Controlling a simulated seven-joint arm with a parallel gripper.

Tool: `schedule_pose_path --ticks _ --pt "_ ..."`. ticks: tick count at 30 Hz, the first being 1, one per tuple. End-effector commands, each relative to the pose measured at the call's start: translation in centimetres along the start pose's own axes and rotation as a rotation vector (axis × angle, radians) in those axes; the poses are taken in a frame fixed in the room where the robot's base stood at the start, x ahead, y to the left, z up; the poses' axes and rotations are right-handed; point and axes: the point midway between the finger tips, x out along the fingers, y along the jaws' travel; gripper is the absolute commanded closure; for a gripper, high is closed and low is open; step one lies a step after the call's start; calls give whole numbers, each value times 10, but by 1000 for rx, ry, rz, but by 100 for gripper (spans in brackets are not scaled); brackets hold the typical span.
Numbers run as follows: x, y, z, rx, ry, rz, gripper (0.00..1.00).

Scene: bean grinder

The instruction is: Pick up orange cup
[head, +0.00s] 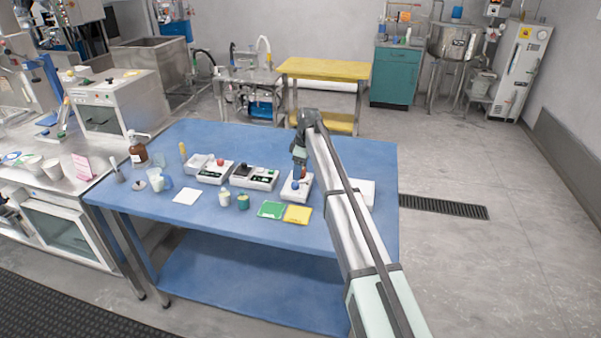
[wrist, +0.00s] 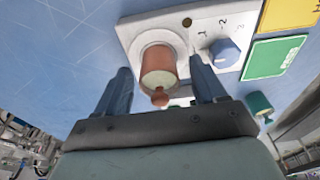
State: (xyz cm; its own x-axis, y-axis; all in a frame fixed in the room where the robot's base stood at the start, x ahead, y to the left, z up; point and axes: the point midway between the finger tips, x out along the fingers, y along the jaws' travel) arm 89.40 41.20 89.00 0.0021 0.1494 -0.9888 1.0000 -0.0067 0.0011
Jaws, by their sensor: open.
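The orange cup (wrist: 158,58) is a brownish-orange cylinder with a pale end face and a small orange knob below it in the wrist view. It sits at a round ring on a white device (wrist: 190,32) with a blue dial (wrist: 227,52) and printed numbers. In the head view a small reddish part of it (head: 303,174) shows beneath my gripper (head: 299,161). In the wrist view my gripper (wrist: 160,67) is open, with one blue-grey finger on each side of the cup. Whether either finger touches it, I cannot tell.
The blue table (head: 345,148) also holds several white devices, such as one at the middle (head: 255,178). A green card (head: 271,210) and a yellow card (head: 297,214) lie near the front. A teal jar (head: 243,202) stands left of them. The back of the table is clear.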

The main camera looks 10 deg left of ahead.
Motion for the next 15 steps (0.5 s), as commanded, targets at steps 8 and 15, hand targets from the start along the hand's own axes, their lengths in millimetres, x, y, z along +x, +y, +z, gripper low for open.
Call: schedule_pose_path --ticks 8,15 --pt "0 0 0 0 0 0 45" --pt "0 0 0 0 0 0 68"
